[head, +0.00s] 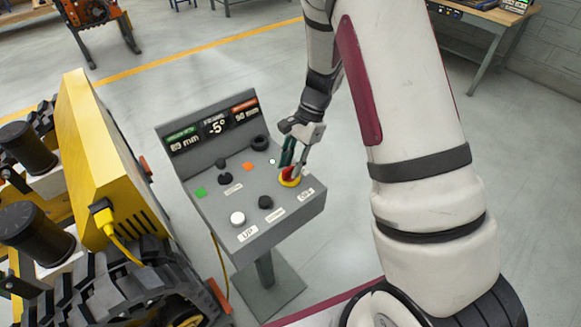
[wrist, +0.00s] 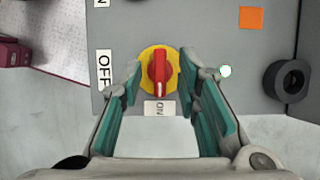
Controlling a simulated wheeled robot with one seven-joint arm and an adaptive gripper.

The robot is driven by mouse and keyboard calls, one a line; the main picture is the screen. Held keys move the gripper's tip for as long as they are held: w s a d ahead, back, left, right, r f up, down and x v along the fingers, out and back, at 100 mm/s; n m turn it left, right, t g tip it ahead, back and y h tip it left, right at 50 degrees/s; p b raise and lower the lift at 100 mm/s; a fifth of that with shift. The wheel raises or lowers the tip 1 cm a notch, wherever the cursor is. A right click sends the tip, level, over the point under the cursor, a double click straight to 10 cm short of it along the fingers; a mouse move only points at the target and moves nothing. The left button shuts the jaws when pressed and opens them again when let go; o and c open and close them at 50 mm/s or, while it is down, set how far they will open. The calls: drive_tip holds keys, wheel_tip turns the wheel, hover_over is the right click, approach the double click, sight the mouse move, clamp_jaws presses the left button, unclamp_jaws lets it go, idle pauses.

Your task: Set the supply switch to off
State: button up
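The supply switch is a red rotary knob on a yellow disc; it shows in the wrist view (wrist: 158,72) and in the head view (head: 290,181) near the right end of the grey console. Its white mark points down in the wrist view, towards the ON label (wrist: 159,108). The OFF label (wrist: 104,68) is to the left of the knob. My gripper (wrist: 160,70) is open, with one teal-padded finger on each side of the knob and gaps to the red part. In the head view my gripper (head: 293,160) partly hides the knob.
The console (head: 217,209) also carries a white button (head: 237,218), black knobs (head: 265,202), an orange square (head: 247,167) and a display panel (head: 213,124). A yellow tracked carrier (head: 110,160) stands close on the left. Floor to the console's right is clear.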

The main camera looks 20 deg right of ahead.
drive_tip(key=shift+x, duration=0.85)
drive_tip(key=shift+c, duration=0.2)
clamp_jaws()
